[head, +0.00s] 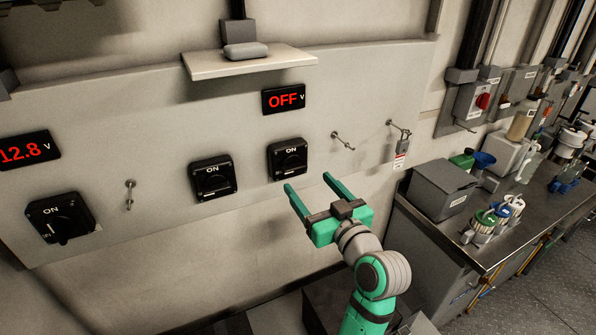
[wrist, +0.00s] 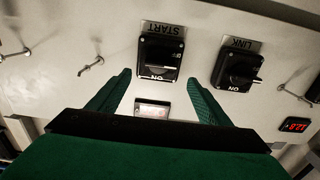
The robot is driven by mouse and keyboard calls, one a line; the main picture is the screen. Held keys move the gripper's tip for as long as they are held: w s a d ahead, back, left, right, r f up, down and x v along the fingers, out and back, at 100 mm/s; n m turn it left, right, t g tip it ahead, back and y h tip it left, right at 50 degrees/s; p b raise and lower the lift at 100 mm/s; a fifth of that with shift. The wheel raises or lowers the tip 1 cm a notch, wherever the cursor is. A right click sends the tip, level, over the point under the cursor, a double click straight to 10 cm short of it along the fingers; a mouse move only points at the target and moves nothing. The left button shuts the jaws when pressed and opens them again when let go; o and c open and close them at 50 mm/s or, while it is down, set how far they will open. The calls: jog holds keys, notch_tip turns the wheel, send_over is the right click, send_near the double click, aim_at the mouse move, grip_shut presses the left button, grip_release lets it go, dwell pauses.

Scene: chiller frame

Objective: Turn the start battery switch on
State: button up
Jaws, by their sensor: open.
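The start battery switch (head: 287,158) is a black rotary switch on the grey wall panel, with ON at its top and a red OFF display (head: 285,98) above it. In the wrist view, which is upside down, the START-labelled switch (wrist: 158,62) has its handle lying roughly crosswise, away from the ON mark. My gripper (head: 308,181) is open and empty, its green fingers pointing at the panel. In the wrist view the fingertips (wrist: 161,76) lie to either side of the switch; contact is not visible.
The LINK switch (head: 213,178) is beside it, with another black switch (head: 62,217) farther left below a 12.8 display (head: 27,148). A small shelf (head: 250,63) juts out above. Hooks (head: 343,141) stick out at right. A cluttered bench (head: 480,240) stands at right.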

aim_at(296, 169)
jog(key=x, duration=0.7)
jog(key=shift+w+a, duration=0.15)
jog(key=shift+w, duration=0.1)
jog(key=c, duration=1)
